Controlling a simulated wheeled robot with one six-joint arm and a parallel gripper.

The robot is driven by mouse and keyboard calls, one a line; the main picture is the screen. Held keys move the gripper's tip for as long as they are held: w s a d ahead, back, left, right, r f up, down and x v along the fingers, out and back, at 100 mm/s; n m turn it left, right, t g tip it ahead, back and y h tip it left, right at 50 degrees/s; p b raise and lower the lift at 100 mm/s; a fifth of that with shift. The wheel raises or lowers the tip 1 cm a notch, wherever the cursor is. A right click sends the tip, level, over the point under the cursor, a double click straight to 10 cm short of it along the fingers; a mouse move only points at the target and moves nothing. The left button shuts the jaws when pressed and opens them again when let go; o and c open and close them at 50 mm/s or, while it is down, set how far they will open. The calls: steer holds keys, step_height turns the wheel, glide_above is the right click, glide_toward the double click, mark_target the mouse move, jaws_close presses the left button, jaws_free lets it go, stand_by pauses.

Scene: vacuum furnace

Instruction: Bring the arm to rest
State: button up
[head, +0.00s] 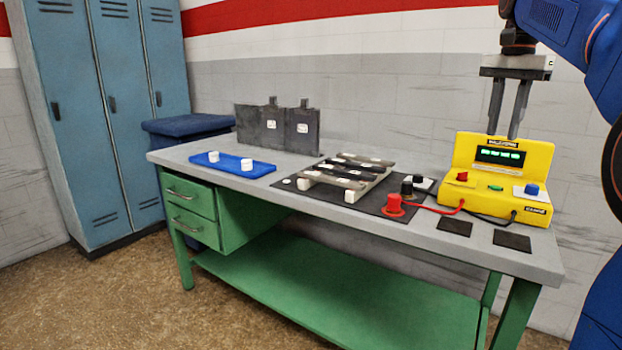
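My gripper (506,132) hangs from my blue arm at the upper right of the head view. It points downward, above and just behind the yellow meter box (480,206) as seen in the picture. Its two grey fingers stand a little apart at the tips, with nothing seen between them. The fingertips overlap the top of the yellow box in the picture; whether they touch it I cannot tell. The yellow box has a dark display with green digits and red, green and blue buttons.
The grey-topped green workbench (243,192) holds a blue tray (222,170) with two white pieces, dark panels (302,128), a rack of dark bars (350,172), and red (394,203) and black (406,186) knobs with wires. Blue lockers (110,100) stand left. The air above the bench's middle is clear.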

steer(key=s+a+f+n+t, duration=0.1)
steer(key=s+a+f+n, duration=0.3)
steer(key=s+f, duration=0.5)
steer(key=s+a+f+n+t, duration=0.2)
steer(key=s+a+f+n, duration=0.2)
steer(key=s+f, duration=0.5)
steer(key=s+a+f+n+t, duration=0.1)
steer(key=s+a+f+n, duration=0.2)
steer(key=s+f, duration=0.7)
step_height(320, 180, down, 8)
steer(key=shift+a+f+n, duration=0.2)
steer(key=shift+a+n, duration=0.2)
steer(key=shift+a, duration=0.85)
steer(key=shift+s, duration=0.1)
